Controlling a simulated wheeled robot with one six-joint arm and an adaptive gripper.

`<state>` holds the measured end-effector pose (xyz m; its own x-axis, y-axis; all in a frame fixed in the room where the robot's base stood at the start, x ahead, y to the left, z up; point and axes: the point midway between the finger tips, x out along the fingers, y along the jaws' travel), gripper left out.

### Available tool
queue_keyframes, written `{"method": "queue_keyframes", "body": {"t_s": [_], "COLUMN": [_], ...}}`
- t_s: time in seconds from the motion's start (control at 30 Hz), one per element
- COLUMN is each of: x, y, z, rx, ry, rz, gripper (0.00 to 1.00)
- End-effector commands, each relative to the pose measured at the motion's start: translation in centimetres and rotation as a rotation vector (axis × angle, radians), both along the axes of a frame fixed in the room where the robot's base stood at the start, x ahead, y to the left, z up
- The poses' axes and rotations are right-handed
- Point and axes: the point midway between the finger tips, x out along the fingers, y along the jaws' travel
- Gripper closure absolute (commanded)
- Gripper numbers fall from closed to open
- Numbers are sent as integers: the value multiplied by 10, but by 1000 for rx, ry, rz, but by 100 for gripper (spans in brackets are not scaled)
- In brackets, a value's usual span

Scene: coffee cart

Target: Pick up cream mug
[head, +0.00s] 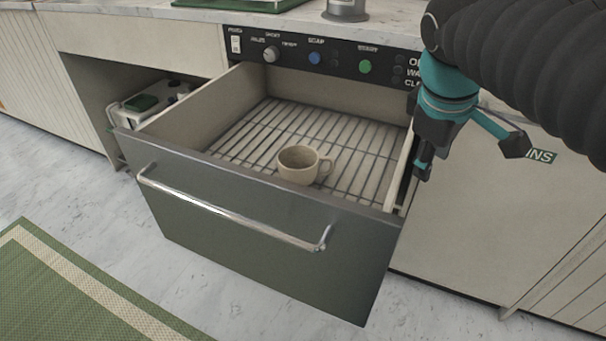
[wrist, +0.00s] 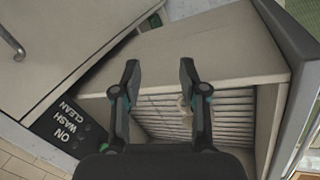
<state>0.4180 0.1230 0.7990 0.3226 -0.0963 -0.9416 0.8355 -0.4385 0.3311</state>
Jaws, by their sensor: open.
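The cream mug (head: 297,167) stands upright on the wire rack (head: 254,133) inside the pulled-out drawer (head: 270,232). It is near the drawer's front, with its handle toward the right. My gripper (head: 469,158) is open and empty, to the right of the mug and beyond the drawer's right wall in the head view. In the wrist view my gripper (wrist: 160,64) shows two spread fingers in front of a drawer wall (wrist: 200,48). The rack's bars (wrist: 165,115) show between the fingers. A small pale shape beside the right finger may be the mug; I cannot tell.
A control panel (head: 330,62) with a knob and buttons sits above the drawer. The drawer's front handle (head: 230,212) sticks out. A closed cabinet front (head: 470,215) is to the right. An open niche with a white device (head: 155,100) is at left. A green rug (head: 80,290) lies on the floor.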

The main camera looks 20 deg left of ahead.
Motion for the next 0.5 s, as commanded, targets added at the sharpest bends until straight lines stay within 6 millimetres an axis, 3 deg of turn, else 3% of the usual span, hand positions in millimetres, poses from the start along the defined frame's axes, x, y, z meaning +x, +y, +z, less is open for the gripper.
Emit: {"method": "queue_keyframes", "body": {"t_s": [0.03, 0.2, 0.5], "x": [10, 34, 54], "y": [19, 73, 181], "z": [-3, -4, -21], "rx": [-40, -166, -383], "ry": [16, 62, 135], "rz": [75, 300, 667], "gripper": [57, 57, 57]}}
